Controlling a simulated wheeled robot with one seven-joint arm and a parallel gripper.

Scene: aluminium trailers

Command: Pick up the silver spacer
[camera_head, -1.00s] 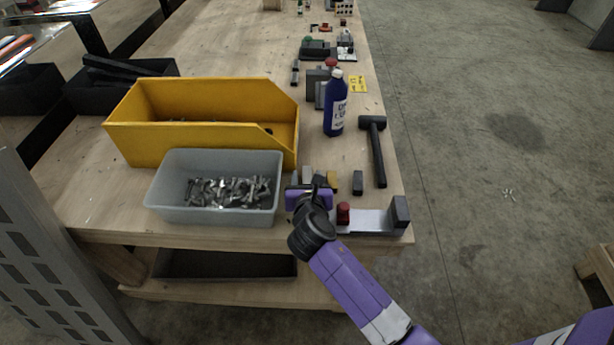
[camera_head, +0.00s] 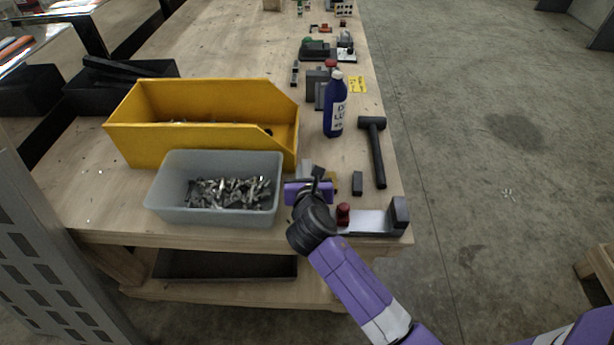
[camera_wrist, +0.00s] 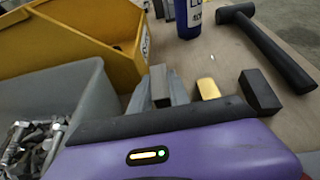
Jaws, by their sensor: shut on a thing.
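The silver spacer (camera_wrist: 159,84) is a small grey metal block. In the wrist view it sits between the two fingers of my gripper (camera_wrist: 158,92), which is shut on it. In the head view my gripper (camera_head: 310,178) is at the table's front part, just right of the grey bin. The gripper body and wrist hide most of the spacer there, and I cannot tell how far it is above the table.
A brass block (camera_wrist: 208,89) and a dark block (camera_wrist: 260,92) stand close on the right. The grey bin (camera_head: 164,199) of bolts and a yellow bin (camera_head: 140,146) are on the left. A blue bottle (camera_head: 334,112), a hammer (camera_head: 378,155) and a red-knobbed fixture (camera_head: 369,222) are nearby.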

